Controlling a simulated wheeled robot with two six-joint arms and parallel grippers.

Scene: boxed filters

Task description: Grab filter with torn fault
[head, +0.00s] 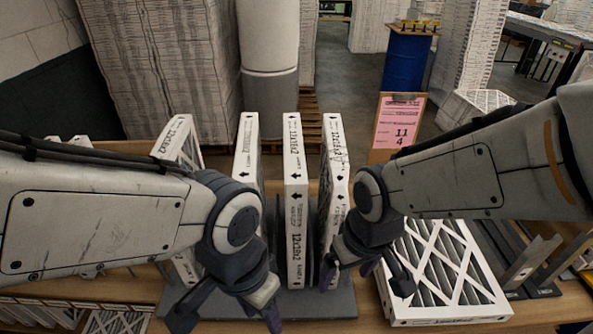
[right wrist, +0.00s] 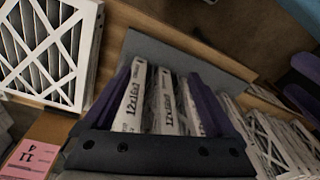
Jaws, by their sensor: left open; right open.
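Several white boxed filters stand on edge in a dark rack (head: 330,305): a left one (head: 178,140), a second (head: 246,145), a middle one marked 12x18x2 (head: 294,200) and a right one (head: 334,150). Another filter (head: 440,265) lies flat on the right, its pleats and white lattice showing; it also shows in the right wrist view (right wrist: 48,50). No tear can be made out. My left gripper (head: 228,318) is open and empty, low before the second filter. My right gripper (head: 368,278) is open by the right filter's lower edge; its fingers frame upright filters in the wrist view.
A clipboard with a pink sheet (head: 398,122) stands behind the flat filter. Grey metal brackets (head: 530,262) lie at the right. More filters (head: 115,322) lie at the lower left.

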